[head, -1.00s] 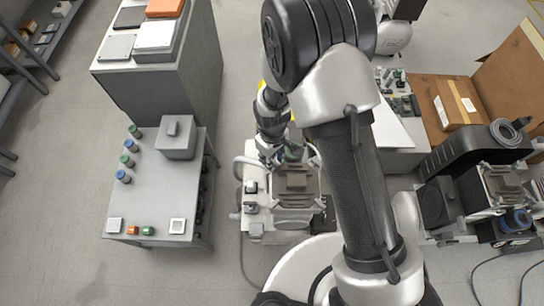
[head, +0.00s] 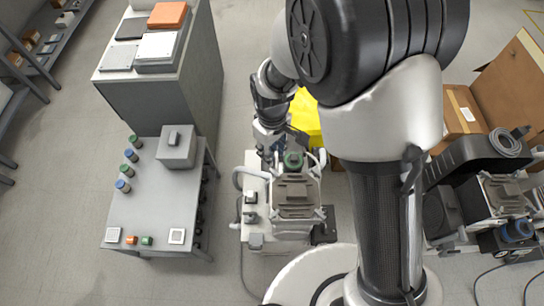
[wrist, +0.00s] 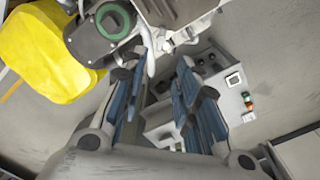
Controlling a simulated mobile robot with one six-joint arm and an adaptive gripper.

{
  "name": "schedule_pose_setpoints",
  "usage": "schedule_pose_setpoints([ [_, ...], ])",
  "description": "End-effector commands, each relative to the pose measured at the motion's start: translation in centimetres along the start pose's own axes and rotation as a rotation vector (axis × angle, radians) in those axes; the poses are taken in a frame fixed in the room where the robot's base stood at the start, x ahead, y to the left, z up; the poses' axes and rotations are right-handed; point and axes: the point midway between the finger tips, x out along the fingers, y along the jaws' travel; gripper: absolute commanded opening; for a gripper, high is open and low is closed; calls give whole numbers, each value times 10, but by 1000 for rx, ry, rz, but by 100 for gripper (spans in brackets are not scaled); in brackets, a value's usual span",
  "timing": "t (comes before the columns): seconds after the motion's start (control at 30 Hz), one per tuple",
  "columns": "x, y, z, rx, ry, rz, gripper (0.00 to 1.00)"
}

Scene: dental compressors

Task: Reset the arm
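My arm rises from the lower right of the head view, its elbow bent high and close to the camera. My gripper (head: 270,152) points down at the back left edge of a compressor (head: 296,195), beside its green-ringed round cap (head: 293,160). In the wrist view my gripper (wrist: 165,65) shows two blue-padded fingers standing apart with nothing between them. The green-ringed cap (wrist: 112,22) is up and left of the fingertips there. I cannot tell whether the fingers touch the compressor.
A grey table (head: 125,215) with colored cylinders and a grey box (head: 177,147) stands left, before a tall cabinet (head: 205,70). A yellow object (head: 306,115) lies behind the compressor. Another compressor (head: 505,193) and cardboard boxes (head: 460,112) are right. Floor between table and compressor is clear.

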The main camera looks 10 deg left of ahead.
Motion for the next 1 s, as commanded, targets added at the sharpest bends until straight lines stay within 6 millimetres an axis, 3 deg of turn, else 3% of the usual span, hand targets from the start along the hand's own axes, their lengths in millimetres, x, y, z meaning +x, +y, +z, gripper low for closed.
schedule_pose_setpoints([
  [0.73, -13, 2, 2, 9, 4, 2, 29],
  [0.87, -44, 16, 13, 77, 33, 15, 29],
  [1.0, -105, 38, 47, 223, 91, 43, 29],
])
